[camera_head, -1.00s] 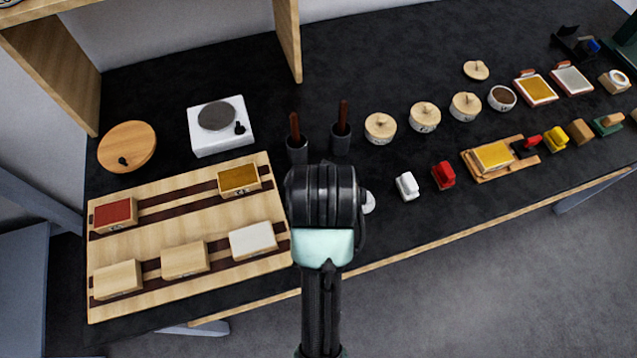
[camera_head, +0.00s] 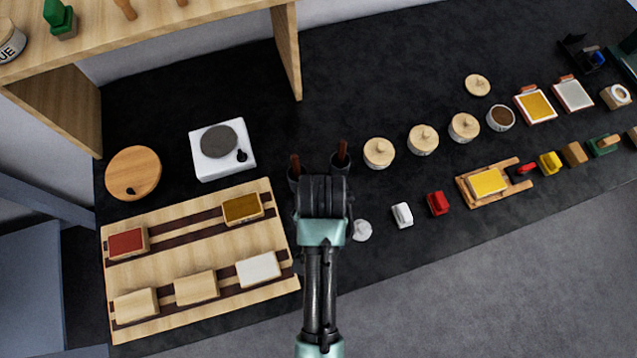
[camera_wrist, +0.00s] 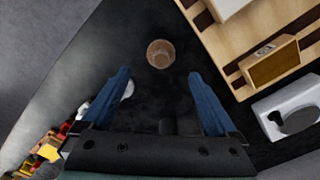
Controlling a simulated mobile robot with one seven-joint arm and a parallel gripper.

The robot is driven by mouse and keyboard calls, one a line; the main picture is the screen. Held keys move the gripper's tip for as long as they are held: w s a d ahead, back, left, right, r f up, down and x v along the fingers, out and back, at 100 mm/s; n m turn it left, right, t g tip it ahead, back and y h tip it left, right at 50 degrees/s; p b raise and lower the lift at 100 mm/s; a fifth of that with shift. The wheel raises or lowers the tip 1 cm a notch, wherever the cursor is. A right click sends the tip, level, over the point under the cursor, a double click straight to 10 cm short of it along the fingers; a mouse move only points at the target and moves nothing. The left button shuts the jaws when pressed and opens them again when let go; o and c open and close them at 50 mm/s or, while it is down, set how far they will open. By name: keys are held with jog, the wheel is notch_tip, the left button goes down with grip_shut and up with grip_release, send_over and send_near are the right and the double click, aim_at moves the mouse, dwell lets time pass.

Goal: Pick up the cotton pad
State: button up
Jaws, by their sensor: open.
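A small white round thing (camera_head: 362,230), which may be the cotton pad, lies on the black table just right of my gripper (camera_head: 322,195) in the head view. In the wrist view a pale round thing (camera_wrist: 128,89) shows partly behind the left finger. My gripper (camera_wrist: 159,73) is open, its two blue fingers apart, with nothing held between them. A brown round object (camera_wrist: 160,53) stands just beyond the fingertips in the wrist view; my arm hides it in the head view. I cannot tell for sure which thing is the pad.
A wooden board (camera_head: 205,260) with several blocks lies to the left. A white hot plate (camera_head: 222,150) stands behind it. Two dark cups with brown handles (camera_head: 341,158) stand close behind my gripper. White (camera_head: 402,215) and red (camera_head: 438,203) pieces lie to the right.

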jog(key=shift+s+a+f+p, duration=0.15)
jog(key=shift+f+p, duration=0.15)
jog(key=shift+f, duration=1.25)
jog(key=shift+s+a+f+p, duration=0.15)
jog(key=shift+f+p, duration=0.1)
jog(key=shift+f, duration=1.25)
jog(key=shift+d, duration=0.1)
jog(key=c, duration=1.4)
